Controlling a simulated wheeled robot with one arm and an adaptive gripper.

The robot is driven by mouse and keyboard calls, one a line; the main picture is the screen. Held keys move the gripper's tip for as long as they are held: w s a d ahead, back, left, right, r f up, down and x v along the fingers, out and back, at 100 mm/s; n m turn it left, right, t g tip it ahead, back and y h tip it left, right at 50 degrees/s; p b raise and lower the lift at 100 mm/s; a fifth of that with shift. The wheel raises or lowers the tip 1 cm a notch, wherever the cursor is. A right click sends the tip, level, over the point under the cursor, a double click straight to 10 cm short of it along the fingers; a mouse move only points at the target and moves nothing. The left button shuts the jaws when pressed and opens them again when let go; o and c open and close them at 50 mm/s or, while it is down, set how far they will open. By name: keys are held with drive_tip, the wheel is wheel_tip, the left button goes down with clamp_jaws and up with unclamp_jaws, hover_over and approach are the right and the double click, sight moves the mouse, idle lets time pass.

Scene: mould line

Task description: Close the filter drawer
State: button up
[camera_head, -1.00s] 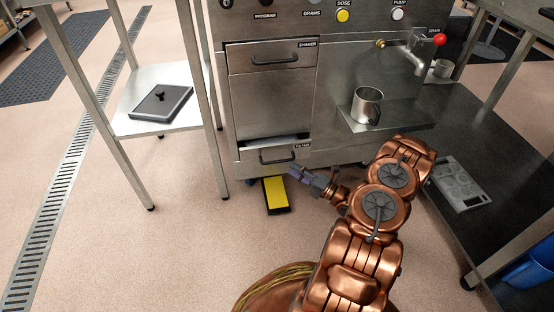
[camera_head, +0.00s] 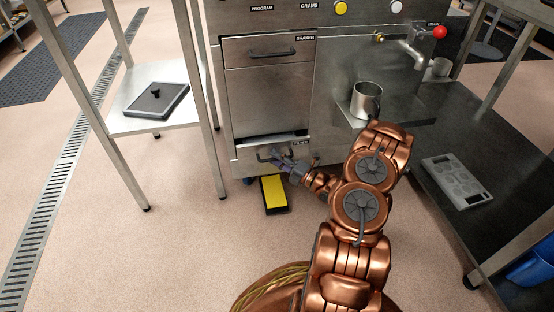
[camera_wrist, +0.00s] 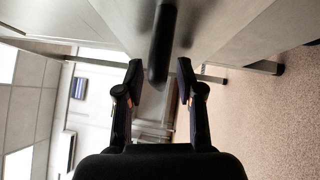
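The filter drawer (camera_head: 245,160) is the low steel front marked FILTER at the foot of the machine in the head view. A gap with a pale interior shows along its top edge, so it stands somewhat out. Its dark bar handle (camera_head: 264,156) is partly hidden by my gripper (camera_head: 284,163), which is at the drawer front. In the wrist view the handle (camera_wrist: 162,45) runs between and just beyond the two fingertips of my gripper (camera_wrist: 160,70). The fingers are apart, with a clear gap on each side of the handle; no grip on it shows.
The shaker drawer (camera_head: 268,85) is above and looks shut. A yellow-and-black pedal-like block (camera_head: 273,190) lies on the floor below. A steel cup (camera_head: 366,98) stands on a shelf at right. A side table (camera_head: 120,122) stands left; a dark low bench (camera_head: 480,160) stands right.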

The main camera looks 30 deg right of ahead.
clamp_jaws()
drive_tip(key=shift+d, duration=0.1)
idle(0.5)
